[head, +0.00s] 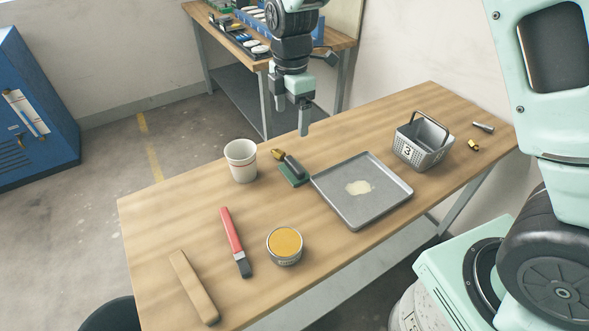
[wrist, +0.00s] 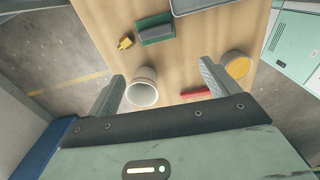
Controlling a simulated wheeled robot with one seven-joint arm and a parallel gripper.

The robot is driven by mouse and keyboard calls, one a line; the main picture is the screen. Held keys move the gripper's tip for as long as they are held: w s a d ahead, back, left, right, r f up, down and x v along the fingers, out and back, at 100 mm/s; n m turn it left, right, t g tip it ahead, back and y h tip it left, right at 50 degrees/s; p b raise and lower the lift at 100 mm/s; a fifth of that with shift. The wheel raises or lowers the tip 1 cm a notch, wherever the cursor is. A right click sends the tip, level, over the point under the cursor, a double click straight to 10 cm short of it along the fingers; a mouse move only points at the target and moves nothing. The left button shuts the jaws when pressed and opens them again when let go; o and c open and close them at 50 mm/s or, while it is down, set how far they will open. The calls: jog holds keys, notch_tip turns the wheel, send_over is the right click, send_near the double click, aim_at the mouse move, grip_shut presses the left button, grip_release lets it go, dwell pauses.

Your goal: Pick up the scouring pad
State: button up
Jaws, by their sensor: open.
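The scouring pad (head: 292,178) is a small green block with a dark grey handle on top. It lies on the wooden table between a white cup and a metal tray. It also shows near the top of the wrist view (wrist: 156,38). My gripper (head: 292,117) is open and empty, raised above the table's far edge, behind and above the pad in the head view. In the wrist view its fingers (wrist: 162,85) are spread apart, with the pad beyond them.
The white cup (head: 240,164) stands left of the pad; a brass fitting (head: 277,154) lies close behind it. The metal tray (head: 380,214) lies close on the right. A brush (head: 232,238), yellow tin (head: 285,244), wooden stick (head: 193,286) and basket (head: 431,160) also stand or lie around.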

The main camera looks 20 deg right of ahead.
jog(key=p, duration=0.4)
send_over(295, 164)
jog(key=f, duration=1.2)
jog(key=shift+a+f, duration=0.15)
jog(key=shift+a, duration=0.15)
jog(key=shift+w+d+f+p, duration=0.15)
jog(key=shift+f+p, duration=0.4)
jog(key=shift+f, duration=0.85)
jog(key=shift+s+d+f+p, duration=0.1)
jog(key=shift+f+p, duration=0.45)
jog(key=shift+f, duration=0.8)
jog(key=c, duration=0.7)
jog(key=shift+r, duration=0.2)
notch_tip(295, 164, up, 10)
jog(key=b, duration=0.3)
jog(key=shift+f, duration=0.15)
